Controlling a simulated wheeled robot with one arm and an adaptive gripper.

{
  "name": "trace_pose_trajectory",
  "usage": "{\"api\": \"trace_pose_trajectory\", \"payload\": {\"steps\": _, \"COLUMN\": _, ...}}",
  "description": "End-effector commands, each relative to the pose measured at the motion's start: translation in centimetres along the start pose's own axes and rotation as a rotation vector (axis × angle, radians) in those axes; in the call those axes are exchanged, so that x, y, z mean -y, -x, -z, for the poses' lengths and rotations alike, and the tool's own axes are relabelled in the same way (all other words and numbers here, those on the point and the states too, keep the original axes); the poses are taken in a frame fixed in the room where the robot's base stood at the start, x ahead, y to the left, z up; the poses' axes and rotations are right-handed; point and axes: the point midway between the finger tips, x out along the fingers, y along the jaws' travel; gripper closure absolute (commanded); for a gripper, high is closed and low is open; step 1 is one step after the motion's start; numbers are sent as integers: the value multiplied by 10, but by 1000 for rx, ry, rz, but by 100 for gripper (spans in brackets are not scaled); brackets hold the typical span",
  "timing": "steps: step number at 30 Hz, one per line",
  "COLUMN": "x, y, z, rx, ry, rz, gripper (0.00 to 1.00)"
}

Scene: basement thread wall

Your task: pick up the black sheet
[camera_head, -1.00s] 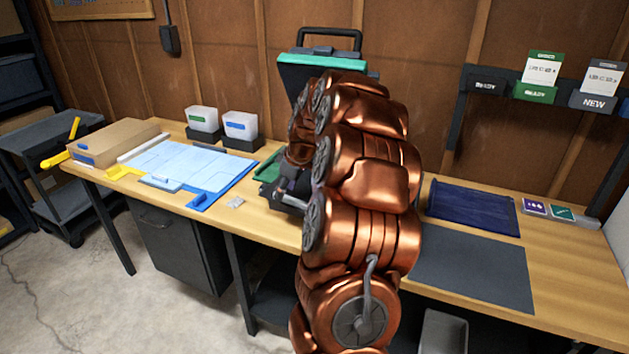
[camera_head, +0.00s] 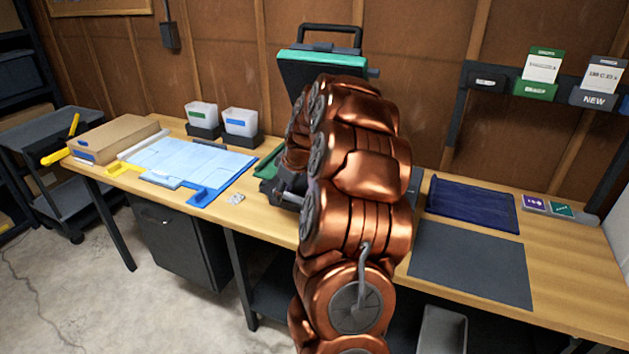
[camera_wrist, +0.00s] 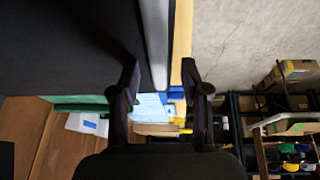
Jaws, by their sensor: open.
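A flat, dark grey-black sheet (camera_head: 470,264) lies on the right part of the bench in the head view, near the front edge. My gripper is hidden or hard to make out behind my copper arm in the head view. In the wrist view my gripper (camera_wrist: 160,82) is open, its two dark fingers apart. A large black surface (camera_wrist: 70,45) fills the upper left there, with a pale grey strip (camera_wrist: 155,40) along its edge, in line with the gap between the fingers. I cannot tell whether this surface is the sheet or part of the machine.
A machine with a green-edged raised lid (camera_head: 325,68) stands behind my arm. A dark blue mesh sheet (camera_head: 473,207) lies behind the black sheet. A light blue board (camera_head: 187,162), white bins (camera_head: 240,122) and a cardboard box (camera_head: 115,138) are on the left. Cards (camera_head: 548,206) lie at right.

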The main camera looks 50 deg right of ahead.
Motion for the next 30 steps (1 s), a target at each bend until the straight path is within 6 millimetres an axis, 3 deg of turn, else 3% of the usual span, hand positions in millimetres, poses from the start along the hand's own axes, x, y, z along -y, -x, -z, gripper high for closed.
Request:
{"api": "trace_pose_trajectory", "payload": {"steps": 22, "x": 0, "y": -2, "z": -1, "rx": 0, "ry": 0, "rz": 0, "gripper": 54}}
{"api": "trace_pose_trajectory", "payload": {"steps": 30, "x": 0, "y": -2, "z": -1, "rx": 0, "ry": 0, "rz": 0, "gripper": 82}}
